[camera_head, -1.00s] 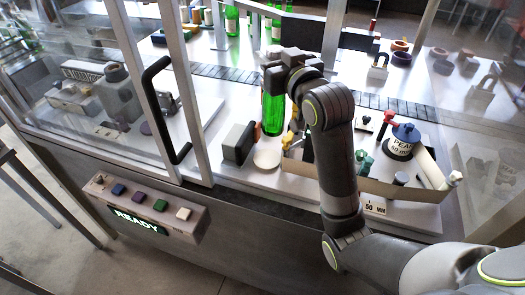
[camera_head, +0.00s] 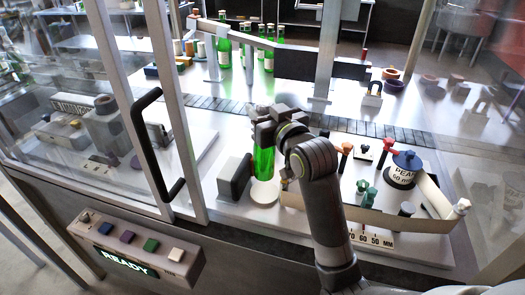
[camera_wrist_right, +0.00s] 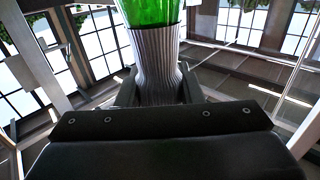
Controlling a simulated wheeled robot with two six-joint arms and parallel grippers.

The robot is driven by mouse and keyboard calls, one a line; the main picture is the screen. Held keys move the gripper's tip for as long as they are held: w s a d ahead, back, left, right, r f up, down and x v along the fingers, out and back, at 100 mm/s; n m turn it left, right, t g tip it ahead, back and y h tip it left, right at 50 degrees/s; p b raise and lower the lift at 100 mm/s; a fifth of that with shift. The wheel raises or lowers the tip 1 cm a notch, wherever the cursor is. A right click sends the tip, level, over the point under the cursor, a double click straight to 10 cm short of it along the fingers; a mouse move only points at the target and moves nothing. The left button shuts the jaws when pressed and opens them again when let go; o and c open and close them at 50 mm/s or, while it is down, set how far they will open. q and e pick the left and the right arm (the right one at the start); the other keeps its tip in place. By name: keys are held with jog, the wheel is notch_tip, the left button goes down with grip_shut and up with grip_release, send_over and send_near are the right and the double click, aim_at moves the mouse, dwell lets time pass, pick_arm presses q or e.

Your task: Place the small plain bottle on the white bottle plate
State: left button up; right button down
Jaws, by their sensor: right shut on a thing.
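A green bottle (camera_head: 264,163) hangs upright below my right gripper (camera_head: 265,132) in the head view, its base over the back part of the round white plate (camera_head: 264,195). I cannot tell whether the base touches the plate. In the right wrist view the gripper (camera_wrist_right: 157,92) is shut around the bottle's silvery ribbed neck covering (camera_wrist_right: 155,55); the green glass (camera_wrist_right: 150,12) shows at the top edge. The gripper and wrist hide the bottle's neck in the head view. My left gripper is not in view.
More green bottles (camera_head: 224,50) stand behind the conveyor (camera_head: 215,103). A door handle (camera_head: 157,145) is at left.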

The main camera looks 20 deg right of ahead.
jog(key=shift+s+f, duration=0.2)
jog(key=shift+f, duration=2.9)
jog(key=shift+w, duration=0.1)
jog(key=c, duration=1.4)
grip_release()
jog(key=shift+f, duration=0.25)
jog(key=shift+c, duration=0.2)
jog(key=o, duration=0.4)
jog(key=shift+o, duration=0.2)
jog(key=shift+r, duration=0.1)
